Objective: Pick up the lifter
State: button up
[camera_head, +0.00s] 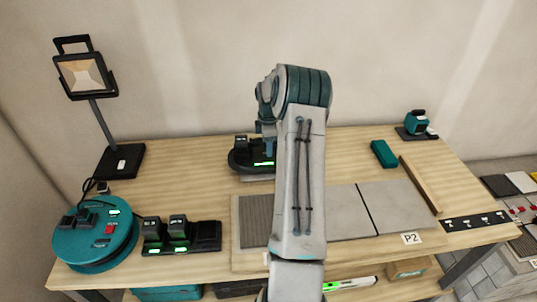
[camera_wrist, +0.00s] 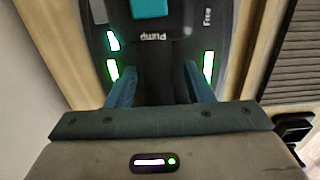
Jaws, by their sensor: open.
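The lifter (camera_head: 240,160) is a dark, rounded device with a green light, at the back middle of the table in the head view. My arm hides its right part. In the head view my gripper (camera_head: 268,140) is mostly behind my arm, at the lifter.
Grey tiles lie on a board (camera_head: 237,258) in front. A round teal device (camera_head: 85,245), a dark charger (camera_head: 207,237) and a lamp (camera_head: 122,160) stand left. A teal box (camera_head: 383,153), a wooden bar (camera_head: 420,183) and a small teal device (camera_head: 416,124) are right.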

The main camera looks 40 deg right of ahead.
jog(key=shift+c, duration=0.4)
grip_shut()
jog(key=shift+w+r, duration=0.1)
jog(key=shift+r, duration=0.05)
jog(key=shift+r, duration=0.55)
notch_tip(320, 180, up, 4)
jog(key=shift+d+f+b, duration=0.1)
jog(key=shift+f+b, duration=0.1)
jog(key=shift+b, duration=0.1)
jog(key=s+d+r+b, duration=0.1)
jog(key=s+d+r, duration=0.55)
jog(key=s, duration=0.35)
notch_tip(320, 180, up, 7)
jog(key=p, duration=0.5)
jog(key=shift+w+r+p, duration=0.15)
jog(key=shift+r+p, duration=0.05)
jog(key=shift+p, duration=0.15)
